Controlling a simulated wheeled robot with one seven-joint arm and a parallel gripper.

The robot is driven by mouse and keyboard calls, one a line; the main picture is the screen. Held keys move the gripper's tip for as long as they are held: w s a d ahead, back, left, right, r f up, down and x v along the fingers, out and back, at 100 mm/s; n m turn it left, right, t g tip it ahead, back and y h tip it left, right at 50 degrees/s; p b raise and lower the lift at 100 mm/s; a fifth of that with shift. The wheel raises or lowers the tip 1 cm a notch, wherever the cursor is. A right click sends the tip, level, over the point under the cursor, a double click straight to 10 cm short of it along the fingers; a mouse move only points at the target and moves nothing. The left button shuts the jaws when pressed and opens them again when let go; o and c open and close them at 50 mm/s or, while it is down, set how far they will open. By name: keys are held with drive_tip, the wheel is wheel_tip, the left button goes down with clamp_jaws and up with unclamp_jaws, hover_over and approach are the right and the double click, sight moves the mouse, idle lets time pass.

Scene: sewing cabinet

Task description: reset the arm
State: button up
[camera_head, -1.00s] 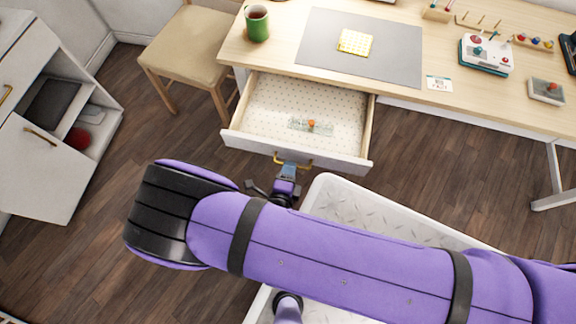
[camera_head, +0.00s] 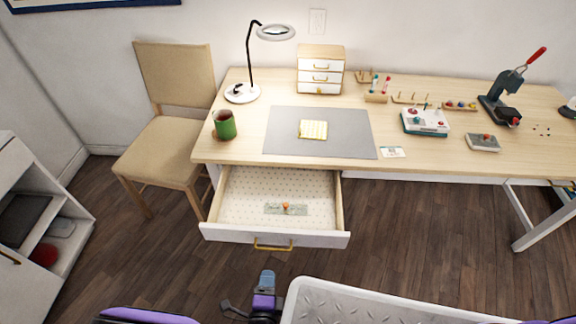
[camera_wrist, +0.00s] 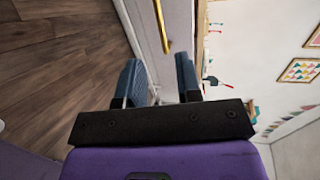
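My gripper (camera_head: 267,277) is just in front of the open desk drawer (camera_head: 217,233), short of its gold handle (camera_head: 272,246). In the wrist view my gripper (camera_wrist: 161,78) shows its two blue-grey fingers apart, with nothing between them. The gold handle (camera_wrist: 162,28) is beyond the fingertips there, on the pale drawer front. My purple arm shows only along the bottom edge of the head view; most of it is out of frame.
In the drawer lies a small clear piece with an orange knob (camera_head: 286,207). The desk (camera_head: 235,145) holds a green mug (camera_head: 224,125), a lamp (camera_head: 242,93) and several small items. A chair (camera_head: 165,150) stands left; a white cabinet (camera_head: 20,285) is at far left.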

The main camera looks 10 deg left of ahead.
drive_tip(key=w+d+r+m+g+h, duration=0.2)
drive_tip(key=w+d+r+m+h, duration=0.15)
drive_tip(key=w+r+m, duration=0.45)
drive_tip(key=w+d+r+m+g+h, duration=0.1)
drive_tip(key=w+d+r+m+h, duration=0.25)
drive_tip(key=r, duration=0.65)
drive_tip(key=w+d+r+m+g+h, duration=0.1)
drive_tip(key=w+r+m+g+h, duration=0.1)
drive_tip(key=w+r+m+h, duration=0.4)
drive_tip(key=w+d+r+m+g+y, duration=0.1)
drive_tip(key=w+d+r+m+g, duration=0.25)
drive_tip(key=d+r+m, duration=0.65)
drive_tip(key=s+d+r+m+g+y, duration=0.3)
drive_tip(key=d+r+m+g+y, duration=0.15)
drive_tip(key=d+r+m, duration=1.1)
drive_tip(key=s+d+r+m+t+y, duration=0.3)
drive_tip(key=s+d+r+m+y, duration=0.1)
drive_tip(key=s+d+r+m, duration=0.5)
drive_tip(key=s+r+m, duration=0.2)
drive_tip(key=s+m, duration=0.2)
drive_tip(key=shift+s+d+y, duration=0.2)
drive_tip(key=shift+d+y, duration=0.1)
drive_tip(key=shift+y, duration=0.05)
